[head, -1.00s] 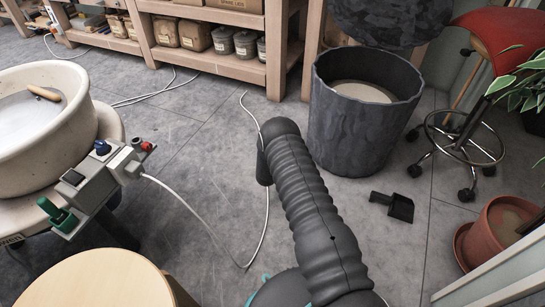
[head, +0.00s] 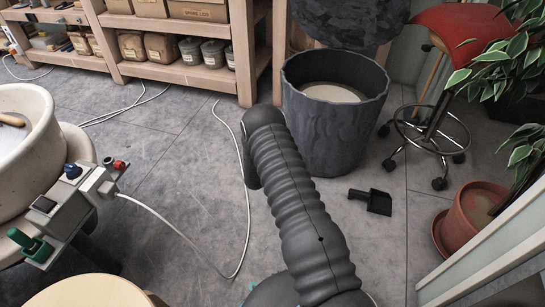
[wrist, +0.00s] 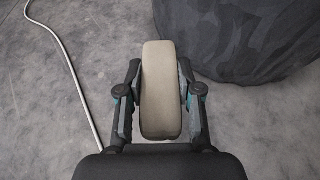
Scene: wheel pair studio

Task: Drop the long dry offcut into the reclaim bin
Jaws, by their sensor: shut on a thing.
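In the wrist view my gripper (wrist: 161,88) is shut on a long beige offcut (wrist: 160,85), with one finger against each side. The offcut points away from the gripper, above the grey floor. The dark, mottled reclaim bin (head: 333,135) stands upright ahead in the head view, open at the top, with a pale round surface inside. Its side also shows at the top right of the wrist view (wrist: 250,35), apart from the offcut. In the head view my arm hides the gripper and the offcut.
A wheeled red stool (head: 465,30) and a potted plant (head: 475,220) stand at the right. A white cable (head: 240,180) crosses the floor left of my arm. A pottery wheel (head: 40,140) is at the left, shelves (head: 180,75) behind.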

